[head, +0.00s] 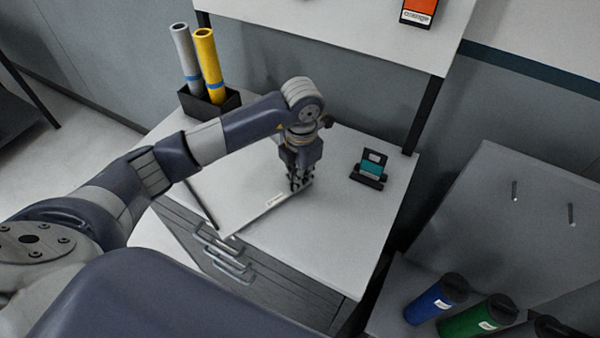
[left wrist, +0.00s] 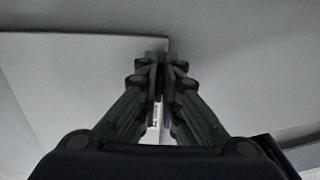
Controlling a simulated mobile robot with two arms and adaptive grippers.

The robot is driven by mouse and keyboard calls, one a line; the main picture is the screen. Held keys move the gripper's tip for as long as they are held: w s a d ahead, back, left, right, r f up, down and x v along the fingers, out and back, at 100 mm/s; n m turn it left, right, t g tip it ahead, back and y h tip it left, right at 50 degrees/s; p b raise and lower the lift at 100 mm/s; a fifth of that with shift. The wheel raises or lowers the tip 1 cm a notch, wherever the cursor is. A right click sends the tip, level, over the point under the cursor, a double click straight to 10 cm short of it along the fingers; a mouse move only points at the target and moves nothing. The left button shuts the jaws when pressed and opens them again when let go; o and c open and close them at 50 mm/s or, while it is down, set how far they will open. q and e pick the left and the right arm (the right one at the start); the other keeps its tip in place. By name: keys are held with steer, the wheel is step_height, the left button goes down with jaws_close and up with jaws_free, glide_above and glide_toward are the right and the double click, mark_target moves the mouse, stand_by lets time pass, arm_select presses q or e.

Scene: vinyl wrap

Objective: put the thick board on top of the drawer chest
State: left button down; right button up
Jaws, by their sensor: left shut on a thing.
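The thick board (head: 240,196) is a pale flat panel with a small label on its edge. It lies at or just above the top of the drawer chest (head: 345,228), toward the front left; I cannot tell whether it rests fully on the surface. My left gripper (head: 298,184) points down and is shut on the board's right edge. In the left wrist view the board (left wrist: 75,85) fills the left side, and its labelled edge runs between the fingers of the gripper (left wrist: 158,85). My right gripper is not in view.
A small stand with a teal card (head: 370,170) sits on the chest, right of the gripper. A black holder (head: 208,102) with grey and yellow rolls stands at the back left. A shelf (head: 345,25) hangs above.

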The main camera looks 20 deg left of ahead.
arm_select(q)
steer(key=c, duration=1.8)
jaws_free()
steer(key=shift+r, duration=0.3)
steer(key=shift+d+r+b, duration=0.15)
steer(key=shift+r+b, duration=1.1)
steer(key=shift+r, duration=4.45)
steer(key=shift+s, duration=0.1)
